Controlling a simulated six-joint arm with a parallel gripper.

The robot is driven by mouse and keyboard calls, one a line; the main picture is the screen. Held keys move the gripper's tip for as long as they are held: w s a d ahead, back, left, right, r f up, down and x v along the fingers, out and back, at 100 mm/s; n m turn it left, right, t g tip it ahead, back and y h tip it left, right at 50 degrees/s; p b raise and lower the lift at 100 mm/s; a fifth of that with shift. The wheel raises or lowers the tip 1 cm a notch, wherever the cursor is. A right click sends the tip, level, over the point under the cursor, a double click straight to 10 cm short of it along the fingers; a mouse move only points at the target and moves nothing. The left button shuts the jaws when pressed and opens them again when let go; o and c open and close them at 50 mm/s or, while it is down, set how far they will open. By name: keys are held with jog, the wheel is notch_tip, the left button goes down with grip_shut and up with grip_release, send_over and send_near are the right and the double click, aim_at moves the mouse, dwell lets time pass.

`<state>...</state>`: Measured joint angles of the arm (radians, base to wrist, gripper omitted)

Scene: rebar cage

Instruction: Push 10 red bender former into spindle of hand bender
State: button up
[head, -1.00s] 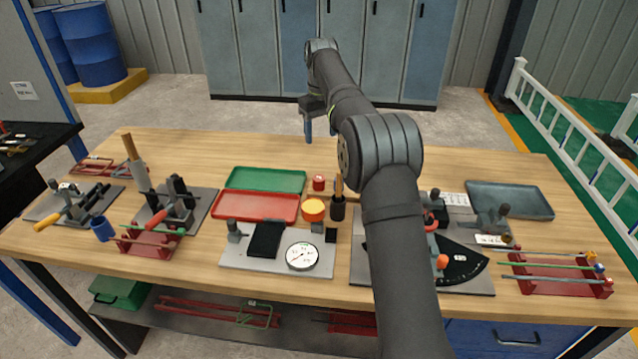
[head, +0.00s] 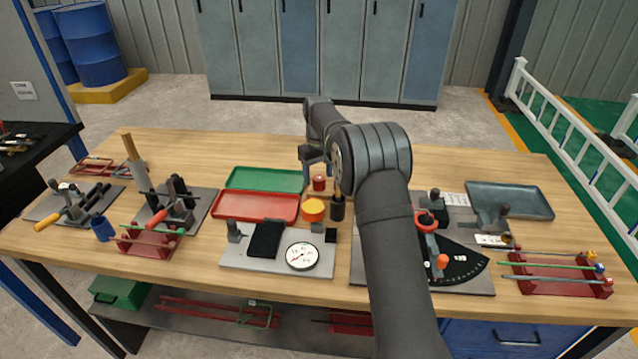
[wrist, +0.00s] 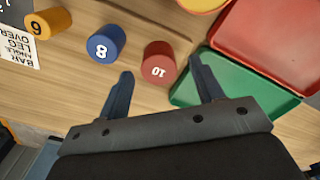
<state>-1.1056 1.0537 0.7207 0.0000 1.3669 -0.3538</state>
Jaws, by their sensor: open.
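The red former (head: 319,183) marked 10 stands upright on the table behind the round yellow-orange piece. In the wrist view the red former (wrist: 158,65) shows between and just beyond my fingertips, apart from both. My gripper (head: 314,170) is open and empty, pointing down close to the former; its two fingers also show in the wrist view (wrist: 161,68). The hand bender (head: 470,268), with a black fan-shaped angle scale and an orange knob, is on a grey plate at right. My arm hides part of that plate, and I cannot make out the spindle clearly.
A blue former (wrist: 106,44) marked 8 and a yellow former (wrist: 48,23) marked 6 stand in a row with the red one. A green tray (wrist: 225,95) and a red tray (wrist: 268,45) lie close to the right finger in the wrist view. A dark holder (head: 338,208) stands near the front.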

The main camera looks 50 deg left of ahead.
notch_tip(320, 180, down, 2)
jog(key=shift+f, duration=0.1)
jog(key=c, duration=1.3)
jog(key=shift+r, duration=0.6)
jog(key=r, duration=0.3)
jog(key=shift+w+d+r, duration=0.25)
jog(key=shift+r, duration=0.05)
jog(key=w+d+r, duration=0.2)
jog(key=w+d, duration=0.2)
jog(key=d, duration=0.6)
jog(key=w+d+r, duration=0.3)
jog(key=w+d, duration=0.1)
jog(key=d, duration=0.6)
jog(key=w+d+r, duration=0.2)
jog(key=w+d, duration=0.2)
jog(key=d, duration=0.6)
jog(key=shift+w+r, duration=0.15)
jog(key=shift+r, duration=0.2)
